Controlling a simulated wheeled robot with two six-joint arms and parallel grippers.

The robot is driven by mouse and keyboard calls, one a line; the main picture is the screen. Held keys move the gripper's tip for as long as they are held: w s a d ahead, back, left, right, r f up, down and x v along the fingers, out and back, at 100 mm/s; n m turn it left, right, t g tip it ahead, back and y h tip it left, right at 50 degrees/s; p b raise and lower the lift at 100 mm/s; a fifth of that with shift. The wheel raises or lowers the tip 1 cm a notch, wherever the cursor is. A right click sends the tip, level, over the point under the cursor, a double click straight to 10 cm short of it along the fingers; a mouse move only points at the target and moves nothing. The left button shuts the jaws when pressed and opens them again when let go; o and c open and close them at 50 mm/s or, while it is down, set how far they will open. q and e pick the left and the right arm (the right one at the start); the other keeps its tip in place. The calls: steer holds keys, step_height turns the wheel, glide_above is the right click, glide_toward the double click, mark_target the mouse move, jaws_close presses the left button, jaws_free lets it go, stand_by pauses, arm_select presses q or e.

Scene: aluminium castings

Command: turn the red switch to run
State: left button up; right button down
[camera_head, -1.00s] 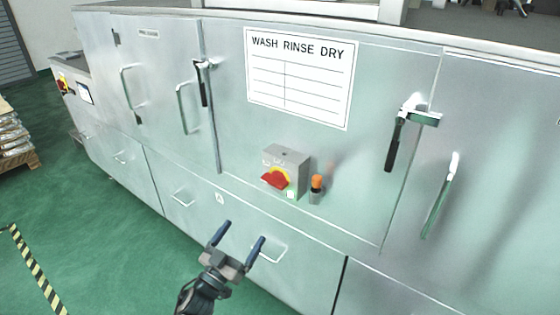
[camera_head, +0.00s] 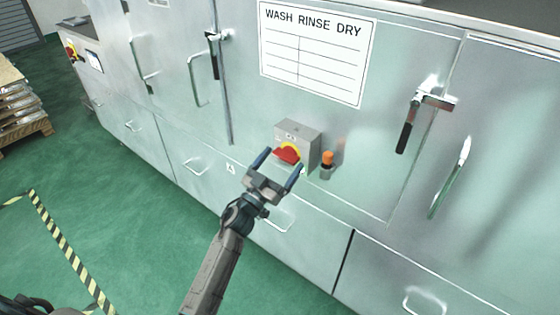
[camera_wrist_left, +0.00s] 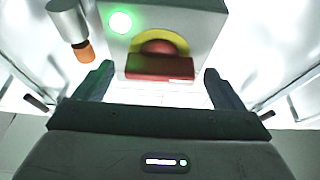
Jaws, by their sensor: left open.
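The red switch (camera_head: 287,154) sits on a yellow round plate on the front of a grey box (camera_head: 304,133) fixed to the cabinet front. In the left wrist view the red switch (camera_wrist_left: 160,67) lies between the fingertips, ahead of them, and its bar looks level across that picture. My left gripper (camera_head: 279,166) is open and empty, just in front of and below the switch, with a finger to each side. I see no contact. The position marks on the box are too small to read. My right gripper does not show.
An orange-topped knob (camera_head: 327,158) sticks out to the right of the box. A lit green-white button (camera_wrist_left: 120,21) shows beside the switch. A drawer handle (camera_head: 279,220) is below my gripper, and a black lever handle (camera_head: 407,125) is further right.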

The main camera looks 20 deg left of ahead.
arm_select(q)
steer(key=shift+w, duration=0.1)
steer(key=c, duration=1)
